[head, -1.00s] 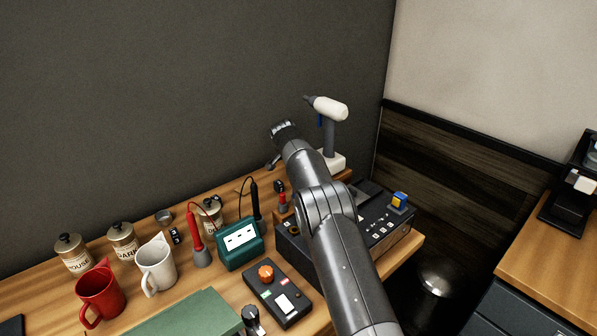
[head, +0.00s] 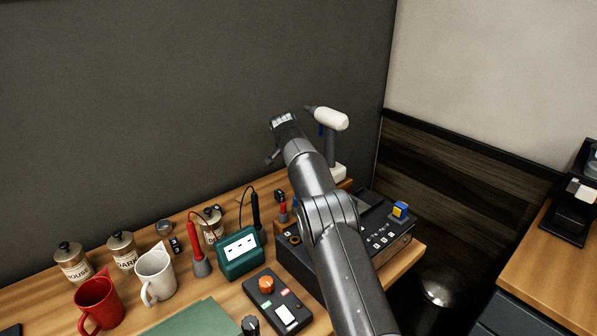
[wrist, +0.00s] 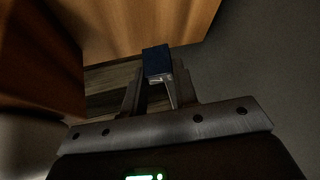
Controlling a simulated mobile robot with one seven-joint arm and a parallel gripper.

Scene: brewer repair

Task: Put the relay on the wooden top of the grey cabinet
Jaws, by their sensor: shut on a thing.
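My gripper (wrist: 160,92) is shut on a small dark blue block with metal at its lower end, which looks like the relay (wrist: 157,60), in the wrist view. The block sits between the two fingertips. In the head view my arm reaches over the bench and its fingers and the relay cannot be made out. The grey cabinet (head: 520,314) stands at the lower right of the head view, partly cut off. Its wooden top (head: 550,268) is apart from my arm.
A black machine (head: 574,205) stands on the cabinet top, with bare wood in front. The bench holds a dark control box (head: 395,243) with a blue-yellow block (head: 400,210), a green meter (head: 240,252), mugs and canisters. A white-headed tool (head: 328,118) stands behind my arm.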

